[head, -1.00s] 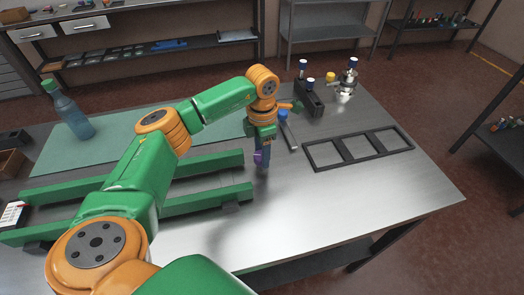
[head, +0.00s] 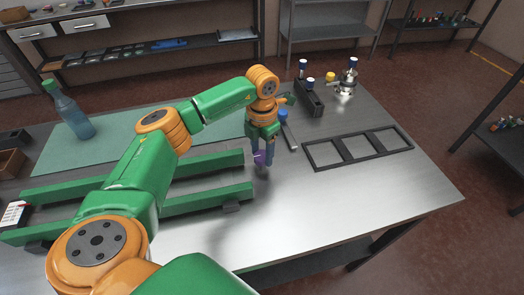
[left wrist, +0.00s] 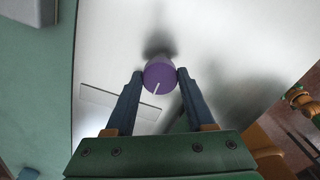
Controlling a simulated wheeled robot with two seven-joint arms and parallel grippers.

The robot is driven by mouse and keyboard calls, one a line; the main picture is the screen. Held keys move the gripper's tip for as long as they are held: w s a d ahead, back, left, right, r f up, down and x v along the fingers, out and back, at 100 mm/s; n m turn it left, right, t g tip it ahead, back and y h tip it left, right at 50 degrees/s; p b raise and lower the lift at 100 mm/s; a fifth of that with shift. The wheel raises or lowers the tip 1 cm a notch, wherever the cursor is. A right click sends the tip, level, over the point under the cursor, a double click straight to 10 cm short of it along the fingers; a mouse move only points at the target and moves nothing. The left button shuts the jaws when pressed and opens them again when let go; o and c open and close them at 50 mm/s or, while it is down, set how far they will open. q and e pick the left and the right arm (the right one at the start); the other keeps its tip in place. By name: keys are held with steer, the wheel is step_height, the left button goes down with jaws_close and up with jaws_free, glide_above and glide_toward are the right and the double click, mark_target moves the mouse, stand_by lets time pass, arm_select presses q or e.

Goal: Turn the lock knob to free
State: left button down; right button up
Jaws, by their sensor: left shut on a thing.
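The purple lock knob (left wrist: 159,79) shows in the left wrist view with a white pointer line on its face. The line slants toward the lower left of that view. My left gripper (left wrist: 160,74) is shut on the knob, one dark blue finger on each side. In the head view the knob (head: 260,158) is a small purple spot at my left gripper's fingertips (head: 263,162), partly hidden by them, beside the ends of the green rails. I cannot make out the lock's markings. My right gripper is not in view.
Green rails (head: 195,202) lie left of the gripper. A blue-capped tool (head: 287,130), a black frame (head: 345,150), a dark block with blue-topped parts (head: 309,97) and a metal fitting (head: 346,80) stand to the right. A bottle (head: 73,114) stands at left. The front right tabletop is clear.

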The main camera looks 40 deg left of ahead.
mark_target(262, 154)
arm_select(q)
steer(key=shift+w+r, duration=0.1)
steer(key=shift+c, duration=1.3)
jaws_free()
step_height(262, 154, up, 6)
steer(key=shift+r+b, duration=0.25)
steer(key=shift+b, duration=0.55)
steer(key=shift+r, duration=0.3)
